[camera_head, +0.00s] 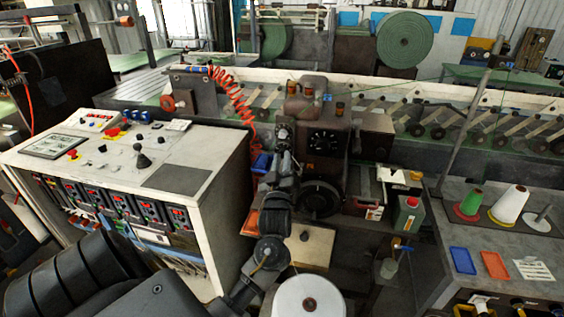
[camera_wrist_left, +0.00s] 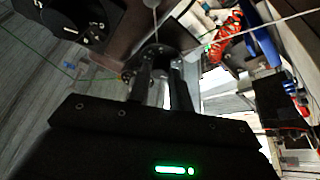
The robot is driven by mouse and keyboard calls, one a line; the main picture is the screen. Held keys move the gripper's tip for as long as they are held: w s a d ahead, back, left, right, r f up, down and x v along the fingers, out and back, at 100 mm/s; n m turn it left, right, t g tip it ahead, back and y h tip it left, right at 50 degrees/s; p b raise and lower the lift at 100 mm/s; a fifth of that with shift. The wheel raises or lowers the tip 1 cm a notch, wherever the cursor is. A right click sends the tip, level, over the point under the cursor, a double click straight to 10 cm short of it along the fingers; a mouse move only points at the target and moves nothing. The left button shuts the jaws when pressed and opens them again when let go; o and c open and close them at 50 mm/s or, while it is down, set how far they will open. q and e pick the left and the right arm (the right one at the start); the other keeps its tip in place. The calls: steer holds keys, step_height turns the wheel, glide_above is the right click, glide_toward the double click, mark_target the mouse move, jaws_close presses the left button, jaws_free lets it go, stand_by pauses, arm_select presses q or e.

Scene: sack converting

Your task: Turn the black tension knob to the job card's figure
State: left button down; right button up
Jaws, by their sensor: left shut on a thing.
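The knob's figures are too small to read. A white printed card (camera_head: 534,269) lies on the right-hand table; its text is unreadable. My right gripper is not seen.
A control console (camera_head: 180,178) stands to the left of my arm. A red coiled hose (camera_head: 238,100) hangs beside the machine. A green canister (camera_head: 409,215) stands at the right. A white roll (camera_head: 307,296) is at the bottom, near my forearm.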

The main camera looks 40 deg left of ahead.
arm_select(q)
steer(key=c, duration=1.3)
jaws_free()
steer(key=shift+b+v, duration=1.8)
steer(key=shift+v, duration=3.6)
steer(key=shift+f, duration=0.1)
